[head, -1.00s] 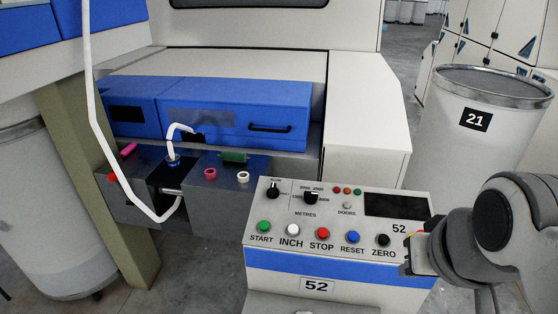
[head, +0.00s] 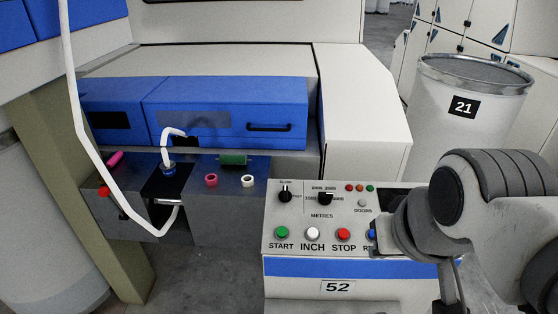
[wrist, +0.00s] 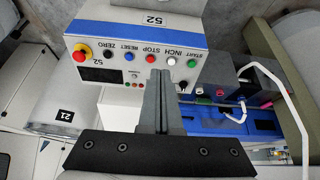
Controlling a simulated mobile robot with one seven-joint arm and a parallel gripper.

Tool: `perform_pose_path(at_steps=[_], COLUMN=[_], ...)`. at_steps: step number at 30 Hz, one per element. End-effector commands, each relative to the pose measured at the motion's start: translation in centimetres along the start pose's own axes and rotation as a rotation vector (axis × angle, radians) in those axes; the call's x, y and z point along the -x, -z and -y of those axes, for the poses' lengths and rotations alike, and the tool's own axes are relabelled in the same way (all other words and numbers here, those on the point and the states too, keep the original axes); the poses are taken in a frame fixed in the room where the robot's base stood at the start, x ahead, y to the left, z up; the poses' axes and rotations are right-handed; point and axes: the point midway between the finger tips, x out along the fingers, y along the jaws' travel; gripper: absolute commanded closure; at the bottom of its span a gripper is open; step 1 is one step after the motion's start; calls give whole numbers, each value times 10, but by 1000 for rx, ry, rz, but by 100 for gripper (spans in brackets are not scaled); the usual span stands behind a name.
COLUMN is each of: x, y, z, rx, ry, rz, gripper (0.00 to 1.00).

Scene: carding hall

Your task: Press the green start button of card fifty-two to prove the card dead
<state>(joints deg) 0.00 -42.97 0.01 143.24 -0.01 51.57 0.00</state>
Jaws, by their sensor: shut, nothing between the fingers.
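The green start button (head: 282,232) is the leftmost of the row on the control panel (head: 296,211) of card 52, above the START label. The number 52 shows on the plate (head: 338,287) below. In the wrist view, the panel is upside down, with the green button (wrist: 191,64) at the right end of its row. My gripper (wrist: 161,74) is shut and empty, its fingertips seen against the panel near the red and white buttons, to the left of the green one. I cannot tell its height above the panel. In the head view my arm covers the panel's right part.
Beside the green button are a white inch button (head: 313,233) and a red stop button (head: 343,234). A red-and-yellow knob (wrist: 82,53) stands at the panel's far end. A white hose (head: 85,140) hangs at the left. A can marked 21 (head: 440,120) stands behind right.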

Motion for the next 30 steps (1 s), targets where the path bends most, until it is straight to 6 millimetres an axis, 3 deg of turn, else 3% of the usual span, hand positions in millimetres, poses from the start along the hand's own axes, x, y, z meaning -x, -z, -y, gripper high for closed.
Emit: perform_pose_path(at_steps=[8, 14, 24, 30], x=[0, -17, -86, -139], y=[0, 8, 55, 92], z=[1, 22, 97, 124], rx=[-2, -66, -420, -700], ry=[3, 95, 430, 576], rz=[2, 61, 249, 324], gripper=[100, 100, 100, 100])
